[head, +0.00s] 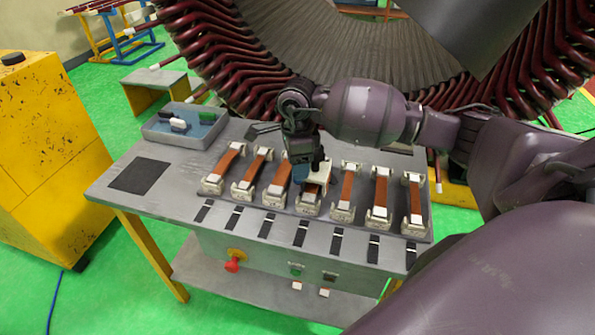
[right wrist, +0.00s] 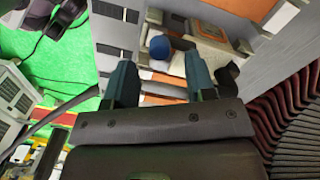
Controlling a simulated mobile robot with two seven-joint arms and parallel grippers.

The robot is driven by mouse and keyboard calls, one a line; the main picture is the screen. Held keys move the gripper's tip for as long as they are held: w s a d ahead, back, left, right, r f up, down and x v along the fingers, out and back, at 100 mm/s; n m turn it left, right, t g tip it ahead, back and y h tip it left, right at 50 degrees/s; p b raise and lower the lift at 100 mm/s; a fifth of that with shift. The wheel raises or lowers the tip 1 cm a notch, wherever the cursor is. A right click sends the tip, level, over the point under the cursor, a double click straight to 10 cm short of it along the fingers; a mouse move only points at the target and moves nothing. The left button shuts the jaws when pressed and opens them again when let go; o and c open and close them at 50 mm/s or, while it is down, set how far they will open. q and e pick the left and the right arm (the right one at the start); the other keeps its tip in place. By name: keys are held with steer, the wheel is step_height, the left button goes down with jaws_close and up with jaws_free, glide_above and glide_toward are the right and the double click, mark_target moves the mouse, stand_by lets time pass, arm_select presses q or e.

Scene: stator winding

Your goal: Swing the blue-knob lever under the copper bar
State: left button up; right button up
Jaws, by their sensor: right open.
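The blue knob (right wrist: 159,46) shows in the right wrist view, just beyond and between my fingertips. A pale lever part (right wrist: 180,62) lies beside it. Orange-brown copper (right wrist: 200,31) shows behind the knob. In the head view my right gripper (head: 312,177) points down over the middle fixture in a row, and its copper bar (head: 313,190) is partly hidden by the gripper. In the right wrist view my right gripper (right wrist: 161,75) is open, with teal fingers apart. I cannot tell whether a finger touches the knob. My left gripper is not in view.
Several similar fixtures with copper bars stand on both sides, such as one at the right (head: 381,192). They sit on a grey table (head: 165,210). A blue-grey tray (head: 160,137) is at the back left. The large stator (head: 330,45) rises behind the table.

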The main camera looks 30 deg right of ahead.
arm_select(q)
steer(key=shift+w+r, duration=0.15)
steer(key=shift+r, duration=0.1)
arm_select(e)
steer(key=shift+s+f, duration=0.1)
steer(key=shift+f, duration=1.5)
steer(key=shift+c, duration=0.4)
